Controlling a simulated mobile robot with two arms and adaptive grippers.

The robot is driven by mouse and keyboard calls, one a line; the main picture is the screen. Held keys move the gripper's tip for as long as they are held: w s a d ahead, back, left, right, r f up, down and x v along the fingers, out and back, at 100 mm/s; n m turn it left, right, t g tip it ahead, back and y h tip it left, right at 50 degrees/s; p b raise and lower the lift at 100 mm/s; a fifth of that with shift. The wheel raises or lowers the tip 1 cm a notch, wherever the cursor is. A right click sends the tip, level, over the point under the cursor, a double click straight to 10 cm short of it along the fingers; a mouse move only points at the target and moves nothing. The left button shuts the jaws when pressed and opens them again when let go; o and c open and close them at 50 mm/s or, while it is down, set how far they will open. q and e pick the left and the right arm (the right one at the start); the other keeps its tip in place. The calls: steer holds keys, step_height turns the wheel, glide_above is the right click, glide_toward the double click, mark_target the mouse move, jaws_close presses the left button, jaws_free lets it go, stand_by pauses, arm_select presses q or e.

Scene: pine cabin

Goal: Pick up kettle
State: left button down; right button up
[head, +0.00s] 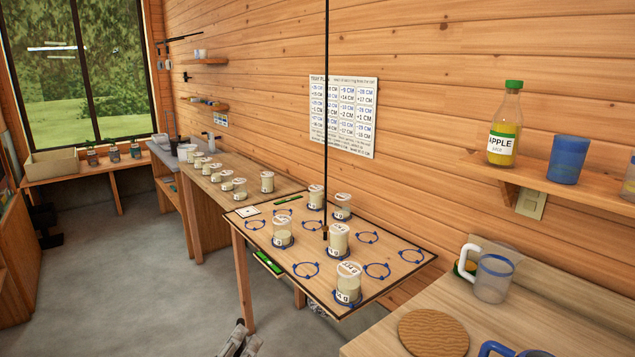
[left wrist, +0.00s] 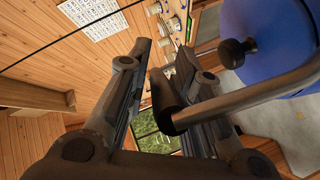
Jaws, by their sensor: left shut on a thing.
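The kettle (left wrist: 270,35) fills the upper right of the left wrist view: a blue body with a black knob and a grey bar handle with a dark end. My left gripper (left wrist: 162,75) is shut on the kettle's handle, which lies at the inner side of the right-hand finger. The kettle body is beside the fingers and cut off by the picture's edge. In the head view only part of my left gripper (head: 238,342) shows, at the bottom edge, and the kettle is out of frame. My right gripper is not in view.
A low board table (head: 400,262) holds several lidded jars and blue rings. At the right, a counter (head: 390,345) carries a cork mat (head: 433,333) and a clear jug (head: 493,280). Open floor (head: 120,290) lies left.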

arm_select(q)
steer(key=s+a+f+n+y, duration=0.2)
steer(key=s+a+f, duration=0.1)
steer(key=s+a, duration=0.2)
steer(key=shift+a+f+y, duration=0.15)
steer(key=shift+a+y, duration=0.25)
steer(key=shift+a, duration=0.2)
steer(key=d+r+m+g+h, duration=0.2)
steer(key=d+m+g+h, duration=0.6)
steer(key=d+m+h, duration=0.4)
steer(key=shift+d+m+g+h, duration=0.35)
steer(key=shift+d+h, duration=0.65)
steer(key=shift+d, duration=1.55)
steer(key=shift+a+f+m+g, duration=0.1)
steer(key=shift+a+m+g, duration=0.1)
steer(key=shift+m+g, duration=0.15)
steer(key=shift+s+a+m+g+h, duration=0.2)
steer(key=shift+a+m+g+h, duration=0.35)
steer(key=shift+m+g, duration=0.55)
steer(key=shift+s+a+m+g+h, duration=0.25)
steer(key=shift+a+m+g, duration=0.5)
steer(key=shift+g, duration=0.65)
